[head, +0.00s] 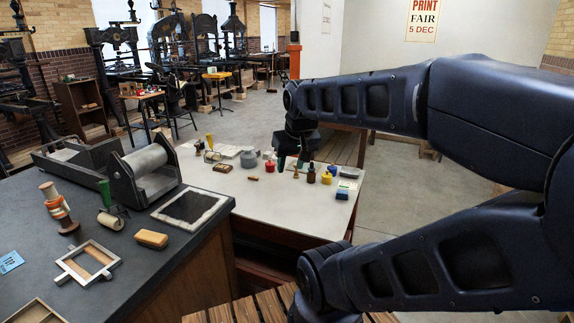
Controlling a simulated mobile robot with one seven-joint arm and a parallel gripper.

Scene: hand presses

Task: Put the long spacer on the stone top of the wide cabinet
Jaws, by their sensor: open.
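The pale flat top (225,185) in the middle, on a wooden base, looks like the stone top of the wide cabinet. Many small items stand on it. A small reddish-brown bar (253,178) lies near its middle; I cannot tell whether it is the long spacer. My gripper (291,160) hangs from my wrist over the far part of the pale top, among small bottles. It is open and no held thing shows. Its fingertips are small and hard to make out, and my arm hides the area behind it.
A dark countertop (125,255) at left holds a roller press (147,170), a wooden frame (88,262), a tan block (151,239) and an inked slab (190,209). A slatted wooden surface (250,305) is in front. The pale top's near middle is clear. Hand presses stand behind.

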